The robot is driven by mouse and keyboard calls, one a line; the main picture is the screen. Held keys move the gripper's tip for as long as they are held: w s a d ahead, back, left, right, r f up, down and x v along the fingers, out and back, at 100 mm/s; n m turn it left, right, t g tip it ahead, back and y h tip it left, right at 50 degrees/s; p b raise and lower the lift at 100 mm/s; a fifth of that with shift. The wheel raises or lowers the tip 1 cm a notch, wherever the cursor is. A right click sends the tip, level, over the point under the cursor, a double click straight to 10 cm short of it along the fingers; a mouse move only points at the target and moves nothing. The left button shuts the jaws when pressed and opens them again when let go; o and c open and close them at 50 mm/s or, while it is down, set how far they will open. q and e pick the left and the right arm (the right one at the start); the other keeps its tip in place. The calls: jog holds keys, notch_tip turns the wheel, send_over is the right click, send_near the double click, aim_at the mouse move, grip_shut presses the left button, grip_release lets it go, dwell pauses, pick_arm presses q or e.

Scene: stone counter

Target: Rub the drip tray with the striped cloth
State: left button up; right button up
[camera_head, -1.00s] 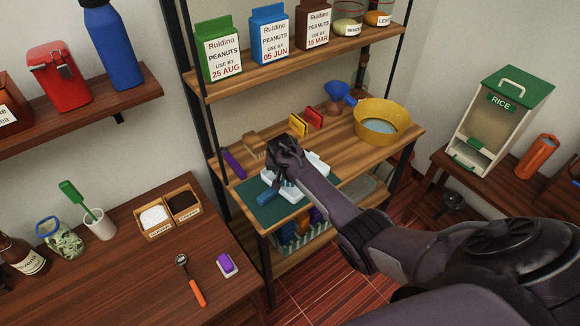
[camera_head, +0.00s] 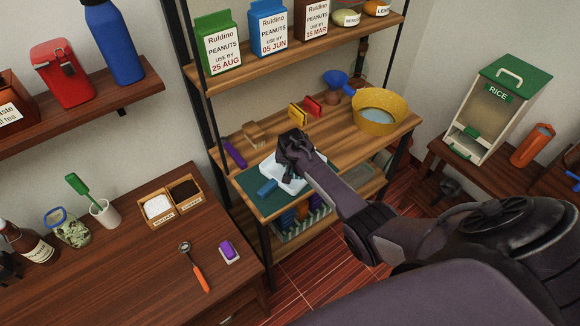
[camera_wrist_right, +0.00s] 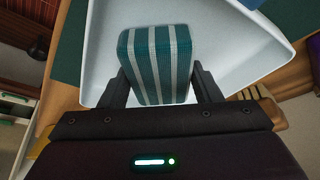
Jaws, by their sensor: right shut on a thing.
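The drip tray (camera_head: 268,167) is a pale, shallow, raised-rim tray on the rack's middle wooden shelf, partly over a dark green mat. It fills much of the right wrist view (camera_wrist_right: 240,55). The striped cloth (camera_wrist_right: 155,62) is a folded teal pad with pale stripes. My right gripper (camera_wrist_right: 160,88) is shut on the cloth, one finger at each side, and holds it inside the tray's outline. Whether the cloth touches the tray floor is hard to tell. In the head view my right gripper (camera_head: 292,170) covers most of the cloth. My left gripper is not seen.
A blue object (camera_head: 267,187) lies on the green mat (camera_head: 262,203) by the tray. A tan brush-like block (camera_head: 254,134), a purple item (camera_head: 235,154), yellow and red pieces and a yellow colander (camera_head: 378,112) stand around it. The rack's upper shelf holds cartons above.

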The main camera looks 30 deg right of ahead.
jog(key=shift+d, duration=0.2)
jog(key=shift+a+r, duration=0.1)
jog(key=shift+r, duration=0.05)
notch_tip(320, 180, up, 2)
jog(key=shift+r+p, duration=0.1)
jog(key=shift+p, duration=0.7)
jog(key=shift+r, duration=3.45)
